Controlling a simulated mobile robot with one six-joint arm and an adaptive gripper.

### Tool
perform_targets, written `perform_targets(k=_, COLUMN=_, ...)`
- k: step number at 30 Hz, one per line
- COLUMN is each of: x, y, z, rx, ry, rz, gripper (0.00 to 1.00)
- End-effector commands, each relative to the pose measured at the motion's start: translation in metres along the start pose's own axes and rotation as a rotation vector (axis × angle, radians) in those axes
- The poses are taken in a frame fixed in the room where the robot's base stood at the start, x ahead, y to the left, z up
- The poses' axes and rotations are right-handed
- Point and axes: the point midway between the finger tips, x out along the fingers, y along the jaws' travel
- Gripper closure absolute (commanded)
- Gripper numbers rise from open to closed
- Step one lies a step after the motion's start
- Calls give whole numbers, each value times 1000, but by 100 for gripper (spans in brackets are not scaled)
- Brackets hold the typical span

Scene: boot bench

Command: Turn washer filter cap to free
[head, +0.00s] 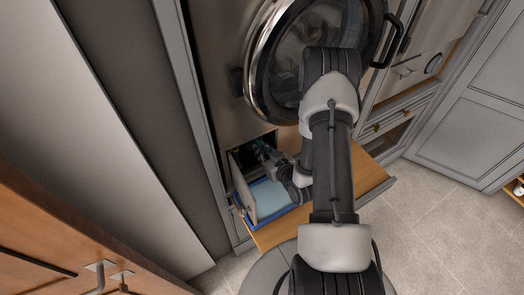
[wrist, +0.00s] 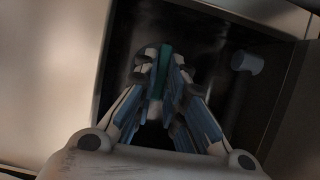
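The washer filter cap (wrist: 160,65) shows in the wrist view as a narrow teal grip inside a dark recess; the rest of it is hidden behind the fingers or in shadow. My gripper (wrist: 160,72) reaches into the recess, with its blue-padded fingers drawn together on both sides of the teal grip, and looks shut on it. In the head view my gripper (head: 262,149) is inside the opening at the washer's lower front. The cap cannot be made out there.
A blue-rimmed tray (head: 254,212) lies below the opening on a wooden shelf (head: 368,180), next to an open flap (head: 243,188). A small grey cylinder (wrist: 247,62) sits right of the fingers. The recess walls are close. The round washer door (head: 268,85) is above.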

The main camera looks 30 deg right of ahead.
Motion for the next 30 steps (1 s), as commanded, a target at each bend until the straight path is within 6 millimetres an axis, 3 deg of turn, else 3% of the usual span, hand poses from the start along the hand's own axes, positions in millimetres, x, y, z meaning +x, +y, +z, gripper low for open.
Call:
perform_targets(k=8, x=0, y=0, z=0, rx=1, ry=0, rz=0, gripper=70)
perform_targets(k=18, x=-3, y=0, z=0, rx=3, ry=-1, rz=1, gripper=70)
perform_targets(k=30, x=-62, y=1, z=1, rx=5, ry=-2, rz=3, gripper=70)
